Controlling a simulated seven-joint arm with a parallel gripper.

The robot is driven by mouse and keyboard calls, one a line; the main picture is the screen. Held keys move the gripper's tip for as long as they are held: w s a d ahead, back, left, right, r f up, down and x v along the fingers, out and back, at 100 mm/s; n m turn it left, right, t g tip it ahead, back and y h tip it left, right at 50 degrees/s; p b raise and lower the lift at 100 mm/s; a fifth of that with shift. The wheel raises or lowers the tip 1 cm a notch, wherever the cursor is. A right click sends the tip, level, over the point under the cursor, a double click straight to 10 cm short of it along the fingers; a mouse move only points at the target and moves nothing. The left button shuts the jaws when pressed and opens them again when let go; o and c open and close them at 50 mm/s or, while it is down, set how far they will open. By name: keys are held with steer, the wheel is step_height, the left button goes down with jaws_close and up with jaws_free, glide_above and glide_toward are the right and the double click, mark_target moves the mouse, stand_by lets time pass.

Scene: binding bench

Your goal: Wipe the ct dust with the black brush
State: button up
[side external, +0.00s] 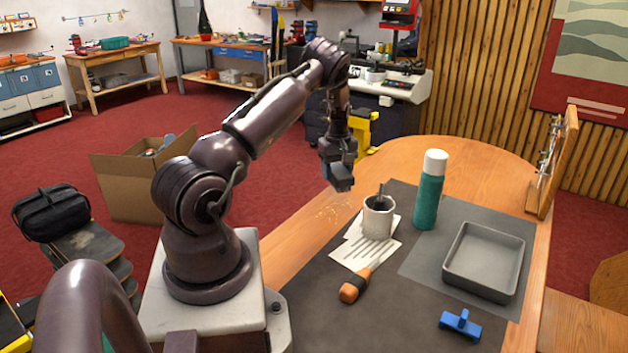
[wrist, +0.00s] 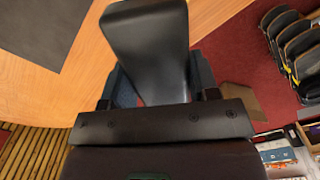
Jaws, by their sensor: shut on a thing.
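My gripper (side external: 341,172) hangs over the table's left edge in the side view, above and left of the cup. It is shut on a dark block-like thing, which I take for the black brush (wrist: 148,42); in the wrist view it stands out between the two blue-grey fingers. Its bristles cannot be made out. In the side view the held thing is mostly hidden by the fingers. The dust (side external: 336,214) shows as small yellow specks on the wood and the mat's edge, below my gripper and left of the cup. The gripper is apart from it.
A white cup (side external: 378,220) with a dark-handled tool stands on striped paper (side external: 368,252). An orange-handled tool (side external: 354,286), green bottle (side external: 429,195), grey tray (side external: 457,262) and blue piece (side external: 460,324) are on the dark mat (side external: 330,320). A wooden rack (side external: 565,150) stands at right.

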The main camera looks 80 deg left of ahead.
mark_target(350, 199)
steer(key=w+r+m, duration=0.2)
steer(key=w, duration=0.2)
steer(key=shift+s+a+f, duration=0.15)
steer(key=shift+f, duration=1.8)
steer(key=shift+s+a+f, duration=0.1)
steer(key=shift+a+f, duration=0.05)
steer(key=shift+f, duration=1.75)
steer(key=shift+s+d, duration=4.8)
steer(key=shift+d, duration=0.05)
steer(key=shift+c, duration=0.3)
steer(key=shift+w+a+f, duration=0.1)
steer(key=shift+w+a, duration=4.35)
steer(key=shift+a, duration=0.05)
steer(key=shift+w+a, duration=0.25)
steer(key=shift+w, duration=0.3)
steer(key=shift+w+d, duration=0.2)
steer(key=shift+d, duration=0.1)
steer(key=shift+s+d, duration=4.75)
steer(key=shift+s, duration=0.1)
steer(key=shift+w+a, duration=4.7)
steer(key=shift+a, duration=0.1)
steer(key=shift+w+r, duration=0.1)
steer(key=shift+r, duration=1.05)
step_height(350, 199, up, 6)
